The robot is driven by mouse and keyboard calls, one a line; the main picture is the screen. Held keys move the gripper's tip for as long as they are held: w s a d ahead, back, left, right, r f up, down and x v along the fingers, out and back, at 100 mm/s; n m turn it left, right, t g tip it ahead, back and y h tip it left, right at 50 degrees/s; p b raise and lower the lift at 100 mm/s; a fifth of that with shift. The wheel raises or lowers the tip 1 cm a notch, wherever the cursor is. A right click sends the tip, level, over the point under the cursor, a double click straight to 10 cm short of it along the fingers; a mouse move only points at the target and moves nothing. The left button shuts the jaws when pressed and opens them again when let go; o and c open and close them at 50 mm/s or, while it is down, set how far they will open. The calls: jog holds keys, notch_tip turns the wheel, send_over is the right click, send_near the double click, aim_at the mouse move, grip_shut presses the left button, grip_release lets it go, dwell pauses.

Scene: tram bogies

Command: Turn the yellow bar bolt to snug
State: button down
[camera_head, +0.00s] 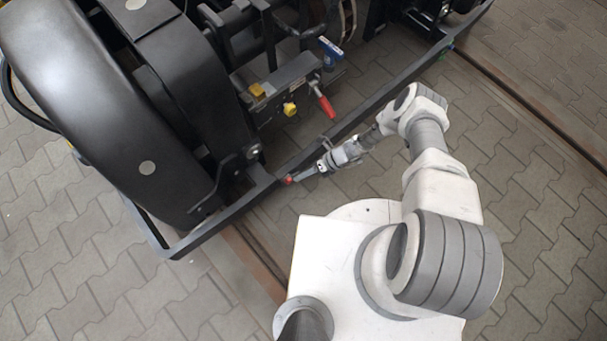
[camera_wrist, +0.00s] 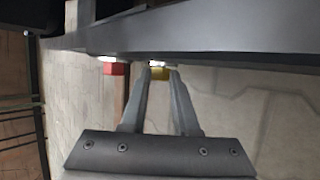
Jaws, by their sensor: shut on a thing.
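The yellow bar bolt (camera_wrist: 160,73) sits on the underside of the dark bar (camera_wrist: 210,32) in the wrist view. My gripper (camera_wrist: 159,77) has a finger on each side of it and is shut on it. A red bolt (camera_wrist: 113,68) is on the same bar just to the left, apart from my fingers. In the head view my gripper (camera_head: 297,177) reaches the near side of the bogie's frame bar (camera_head: 370,112), beside the red bolt (camera_head: 288,179). The yellow bolt is hidden there.
Black bogie covers (camera_head: 80,90) fill the left of the head view. Behind the bar are a red lever (camera_head: 321,100), a yellow knob (camera_head: 290,109), a yellow block (camera_head: 257,90) and a blue part (camera_head: 331,50). Paved floor (camera_head: 540,140) lies open to the right.

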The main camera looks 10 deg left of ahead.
jog(key=shift+w+d+f+g+y, duration=0.1)
jog(key=shift+f+g+y, duration=0.05)
jog(key=shift+g+y, duration=0.25)
jog(key=c, duration=0.7)
grip_release()
jog(key=shift+o, duration=0.2)
jog(key=p+v, duration=0.4)
jog(key=v, duration=1.3)
jog(key=shift+d, duration=0.2)
jog(key=shift+w, duration=0.15)
